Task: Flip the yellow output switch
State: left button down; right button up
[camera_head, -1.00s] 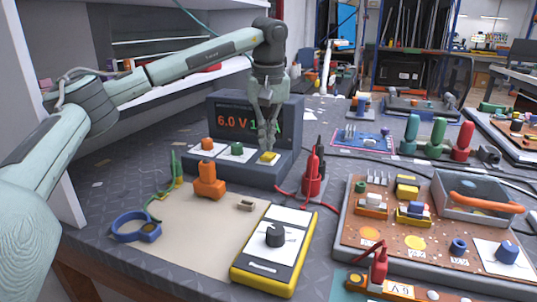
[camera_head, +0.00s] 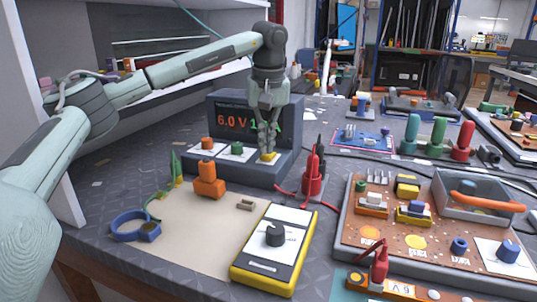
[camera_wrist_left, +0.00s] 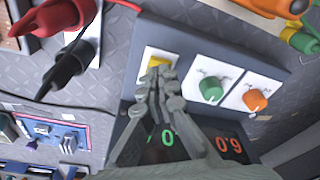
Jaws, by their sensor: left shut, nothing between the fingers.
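The yellow output switch (camera_head: 269,156) is on a pale plate on the low front part of the grey power supply (camera_head: 222,171). Its display reads 6.0 V in orange, with green digits partly hidden by my gripper. My left gripper (camera_head: 268,150) is shut and empty, pointing down with its fingertips at the switch. In the left wrist view the fingertips (camera_wrist_left: 157,72) are over the near side of the yellow switch (camera_wrist_left: 158,62) and cover part of it. I cannot tell whether they touch it. My right gripper is not in view.
A green knob (camera_head: 237,148) and an orange knob (camera_head: 207,143) sit left of the switch. Red and black plugs (camera_head: 313,178) stand to the right. A yellow multimeter (camera_head: 275,250), orange clamp (camera_head: 209,180) and component board (camera_head: 430,230) are in front.

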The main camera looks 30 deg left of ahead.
aim_at(267, 156)
pick_arm(q)
jog(key=shift+f, duration=0.55)
notch_tip(267, 156, up, 5)
jog(key=p, duration=0.4)
jog(key=shift+r+p, duration=0.15)
jog(key=shift+p, duration=0.2)
jog(key=shift+r, duration=0.9)
